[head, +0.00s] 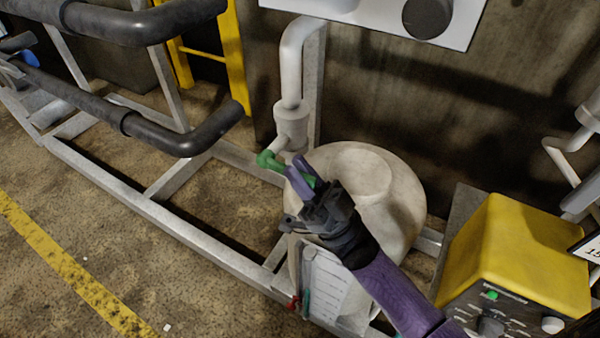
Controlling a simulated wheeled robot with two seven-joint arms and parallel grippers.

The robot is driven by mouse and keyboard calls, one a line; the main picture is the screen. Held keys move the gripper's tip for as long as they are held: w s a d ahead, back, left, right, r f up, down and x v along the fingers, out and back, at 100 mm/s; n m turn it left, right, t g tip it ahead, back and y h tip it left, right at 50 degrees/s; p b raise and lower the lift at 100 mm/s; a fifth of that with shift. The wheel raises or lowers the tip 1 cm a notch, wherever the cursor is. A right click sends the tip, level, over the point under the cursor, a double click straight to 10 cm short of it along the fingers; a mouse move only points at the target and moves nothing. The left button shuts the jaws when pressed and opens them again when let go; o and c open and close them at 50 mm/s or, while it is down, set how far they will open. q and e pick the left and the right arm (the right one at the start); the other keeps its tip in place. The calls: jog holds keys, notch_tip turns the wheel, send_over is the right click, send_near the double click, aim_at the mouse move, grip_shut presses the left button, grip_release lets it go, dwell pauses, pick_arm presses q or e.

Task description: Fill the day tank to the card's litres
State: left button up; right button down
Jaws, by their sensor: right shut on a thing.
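My right gripper (302,185) comes in from the lower right on a purple arm. It is shut on a green valve handle (268,160) at the foot of the white pipe (291,70). The white day tank (400,205), round and lidded, stands just behind and below the gripper. A white card with printed lines (328,285) hangs at the tank's front; its figures are too small to read. The gripper and arm hide part of the handle and tank. My left gripper is not in view.
A yellow box with knobs and a green light (515,255) stands at the right. Dark pipes (150,130) run over a grey metal frame (120,190) at the left. A white panel with a black knob (425,15) is above.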

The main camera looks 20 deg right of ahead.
jog(key=c, duration=0.7)
grip_release()
jog(key=shift+o, duration=0.2)
jog(key=v, duration=0.7)
jog(key=shift+f+b, duration=0.25)
jog(key=shift+b, duration=0.05)
jog(key=shift+s+d, duration=0.1)
